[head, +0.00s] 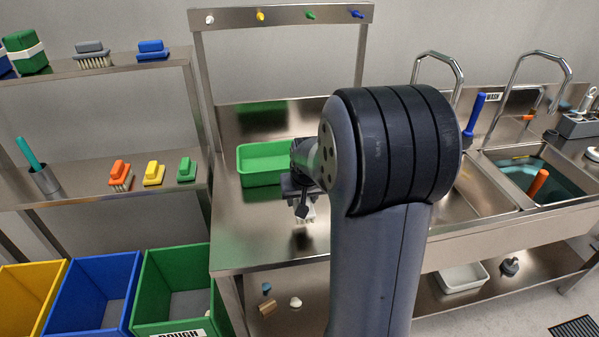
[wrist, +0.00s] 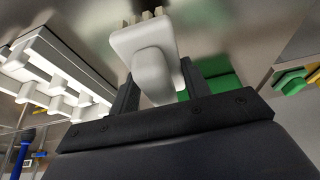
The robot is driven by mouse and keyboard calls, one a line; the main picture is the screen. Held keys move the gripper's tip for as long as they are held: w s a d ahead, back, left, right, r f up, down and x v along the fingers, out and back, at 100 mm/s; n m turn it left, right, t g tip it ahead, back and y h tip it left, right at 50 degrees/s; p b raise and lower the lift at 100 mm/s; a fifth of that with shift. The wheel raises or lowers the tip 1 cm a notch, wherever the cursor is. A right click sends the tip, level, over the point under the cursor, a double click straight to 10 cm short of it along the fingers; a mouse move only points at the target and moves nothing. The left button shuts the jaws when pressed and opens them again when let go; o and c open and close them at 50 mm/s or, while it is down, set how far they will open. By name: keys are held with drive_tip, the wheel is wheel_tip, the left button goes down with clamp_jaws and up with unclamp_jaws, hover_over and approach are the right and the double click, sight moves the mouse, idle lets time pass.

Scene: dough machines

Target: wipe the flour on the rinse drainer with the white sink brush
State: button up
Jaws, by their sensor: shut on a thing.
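My gripper (head: 300,200) is shut on the white sink brush (head: 306,212), with the brush's bristles pointing down in the head view. The wrist view shows the white brush (wrist: 150,60) between the two dark fingers, its bristle tufts at the top edge. The steel drainer (head: 245,235) to the left of the basins lies below the brush. It appears to be the rinse drainer. I cannot tell whether the bristles touch it. I see no flour clearly; my arm hides the drainer's right part.
A green tray (head: 262,178) sits on the drainer behind my gripper. Two basins are at right, one holding teal water (head: 520,178) and an orange-handled tool (head: 538,183). A shelf of brushes (head: 85,195) and coloured bins (head: 95,290) stand at left. The drainer's front left is clear.

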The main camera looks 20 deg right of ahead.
drive_tip(key=shift+r+p, duration=0.6)
drive_tip(key=shift+r, duration=0.65)
drive_tip(key=shift+f, duration=0.1)
